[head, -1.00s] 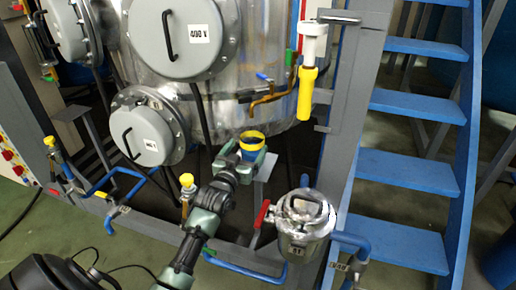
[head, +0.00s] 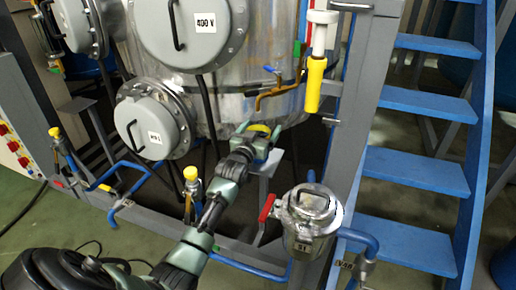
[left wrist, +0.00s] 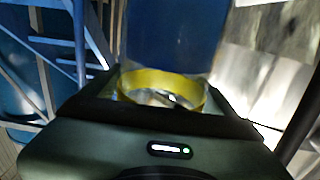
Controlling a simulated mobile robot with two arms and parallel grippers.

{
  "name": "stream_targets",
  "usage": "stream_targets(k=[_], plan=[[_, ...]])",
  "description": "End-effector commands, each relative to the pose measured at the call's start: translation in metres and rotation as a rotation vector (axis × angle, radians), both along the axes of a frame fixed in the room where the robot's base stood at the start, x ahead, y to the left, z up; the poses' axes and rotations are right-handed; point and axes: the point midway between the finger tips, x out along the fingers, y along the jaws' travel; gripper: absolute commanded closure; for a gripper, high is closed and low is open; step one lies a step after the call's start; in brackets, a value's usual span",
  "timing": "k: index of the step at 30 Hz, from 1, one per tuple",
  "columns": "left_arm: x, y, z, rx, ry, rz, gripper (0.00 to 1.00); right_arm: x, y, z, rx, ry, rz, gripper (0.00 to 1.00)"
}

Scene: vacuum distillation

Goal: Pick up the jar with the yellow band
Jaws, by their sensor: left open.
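The jar with the yellow band shows as a yellow ring (head: 258,129) in the head view, below the brass tap of the metal vessel. In the left wrist view its yellow band (left wrist: 160,84) and clear glass wall sit in the middle, just beyond the gripper body. My left gripper (head: 256,146) is open, with its jaws at the jar, one to each side as far as I can tell. The gripper hides the jar's lower part in the head view. Contact with the glass cannot be made out. My right gripper is not in view.
The jar is at a small grey stand (head: 267,168). A steel pot (head: 308,214) with a red lever (head: 267,206) is at the lower right. Blue stairs (head: 416,177) rise on the right.

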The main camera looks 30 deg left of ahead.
Motion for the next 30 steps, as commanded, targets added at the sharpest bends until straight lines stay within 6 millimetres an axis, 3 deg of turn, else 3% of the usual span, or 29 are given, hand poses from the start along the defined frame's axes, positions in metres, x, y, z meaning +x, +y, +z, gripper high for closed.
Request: stream_targets(k=[2, 9, 12, 23, 30], plan=[[0.0, 0.0, 0.0, 0.0, 0.0, 0.0, 0.12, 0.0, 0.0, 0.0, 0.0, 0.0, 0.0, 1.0], [0.0, 0.0, 0.0, 0.0, 0.0, 0.0, 0.78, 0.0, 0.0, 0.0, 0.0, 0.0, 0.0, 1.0], [0.0, 0.0, 0.0, 0.0, 0.0, 0.0, 1.0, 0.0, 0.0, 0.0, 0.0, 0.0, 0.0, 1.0], [0.0, 0.0, 0.007, 0.001, -0.005, 0.0, 1.0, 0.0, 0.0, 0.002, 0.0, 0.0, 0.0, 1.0], [0.0, 0.0, 0.029, 0.003, -0.007, 0.0, 1.0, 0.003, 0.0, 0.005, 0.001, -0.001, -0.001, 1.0]])
